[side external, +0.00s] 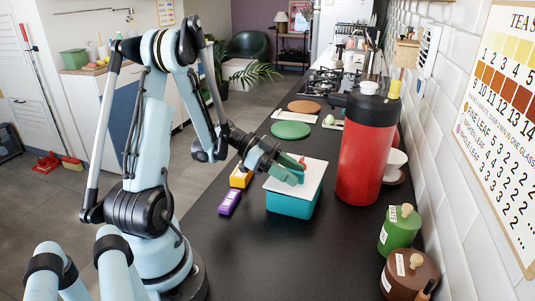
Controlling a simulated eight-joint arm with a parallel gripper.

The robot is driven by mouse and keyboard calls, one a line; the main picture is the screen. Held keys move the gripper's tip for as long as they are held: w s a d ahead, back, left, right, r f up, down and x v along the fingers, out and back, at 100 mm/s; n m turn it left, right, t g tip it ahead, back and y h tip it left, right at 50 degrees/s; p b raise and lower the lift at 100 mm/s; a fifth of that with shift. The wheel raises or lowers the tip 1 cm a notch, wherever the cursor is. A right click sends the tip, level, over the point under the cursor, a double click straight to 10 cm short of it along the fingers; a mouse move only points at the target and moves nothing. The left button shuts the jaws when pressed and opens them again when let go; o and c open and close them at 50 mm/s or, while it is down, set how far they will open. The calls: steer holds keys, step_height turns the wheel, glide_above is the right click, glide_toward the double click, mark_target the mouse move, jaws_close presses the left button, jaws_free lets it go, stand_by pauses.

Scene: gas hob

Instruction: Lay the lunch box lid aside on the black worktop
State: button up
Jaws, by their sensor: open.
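A teal lunch box (291,204) stands on the black worktop (270,255), near its middle. Its white lid (313,169) lies on top of the box. A small red thing, perhaps the lid's handle, shows at my gripper's fingers. My gripper (298,170) is open, just above the lid, coming from the left. Its fingers hide part of the lid, and I cannot tell whether they touch it.
A tall red canister (364,150) with a black top stands close on the right of the box. A purple block (229,202) and an orange block (240,177) lie to the left. Green (399,229) and brown (409,275) jars stand front right. The front worktop is clear.

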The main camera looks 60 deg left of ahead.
steer(key=shift+w+d+f, duration=0.2)
steer(key=shift+w+d, duration=0.05)
steer(key=shift+d, duration=0.1)
jaws_close()
steer(key=shift+r, duration=0.2)
steer(key=shift+r, duration=4.85)
steer(key=shift+f, duration=0.1)
